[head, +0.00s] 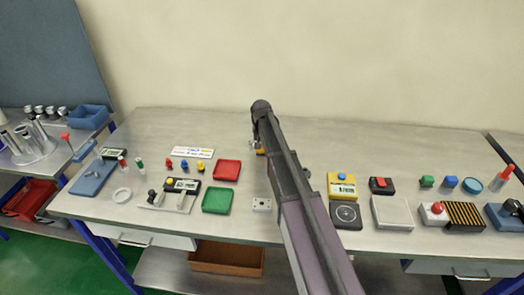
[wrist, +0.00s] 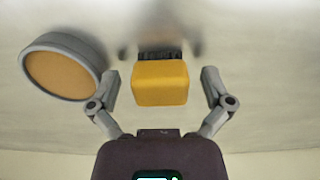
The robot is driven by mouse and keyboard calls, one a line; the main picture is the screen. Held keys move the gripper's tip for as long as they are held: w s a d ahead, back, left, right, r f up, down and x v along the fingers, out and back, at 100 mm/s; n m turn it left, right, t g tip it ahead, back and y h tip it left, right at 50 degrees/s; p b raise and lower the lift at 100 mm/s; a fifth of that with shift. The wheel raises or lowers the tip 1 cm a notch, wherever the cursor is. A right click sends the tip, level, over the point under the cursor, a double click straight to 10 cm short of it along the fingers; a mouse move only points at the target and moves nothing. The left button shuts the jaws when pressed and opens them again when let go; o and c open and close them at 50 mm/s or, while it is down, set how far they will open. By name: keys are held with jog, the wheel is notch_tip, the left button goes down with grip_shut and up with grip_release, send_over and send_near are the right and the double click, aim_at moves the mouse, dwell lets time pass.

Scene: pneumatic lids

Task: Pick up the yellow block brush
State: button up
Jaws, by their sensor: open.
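The yellow block brush (wrist: 160,82) has a yellow block body with dark bristles at its far side in the wrist view. It sits between the two fingers of my gripper (wrist: 160,88), which is open, with a visible gap on each side of the block. In the head view only a small yellow bit of the brush (head: 260,152) shows beside my arm at the middle of the table. My arm hides the rest of it and most of my gripper there.
A grey-rimmed round thing with a tan face (wrist: 62,70) is close to the left finger. On the metal table (head: 400,150) are a red tray (head: 227,170), a green tray (head: 218,200) and a yellow box (head: 342,188). The back of the table is mostly clear.

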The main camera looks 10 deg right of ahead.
jog(key=c, duration=1.2)
jog(key=shift+r, duration=0.15)
notch_tip(320, 180, up, 3)
jog(key=p, duration=0.3)
jog(key=s+d, duration=0.1)
jog(key=s, duration=0.4)
jog(key=s+d+r+p, duration=0.1)
jog(key=s+d, duration=0.1)
jog(key=s, duration=0.3)
jog(key=s+d+p, duration=0.1)
jog(key=s, duration=0.4)
jog(key=shift+s+d+r, duration=0.15)
jog(key=shift+s+r, duration=0.1)
jog(key=shift+r, duration=0.1)
jog(key=o, duration=0.5)
jog(key=c, duration=0.4)
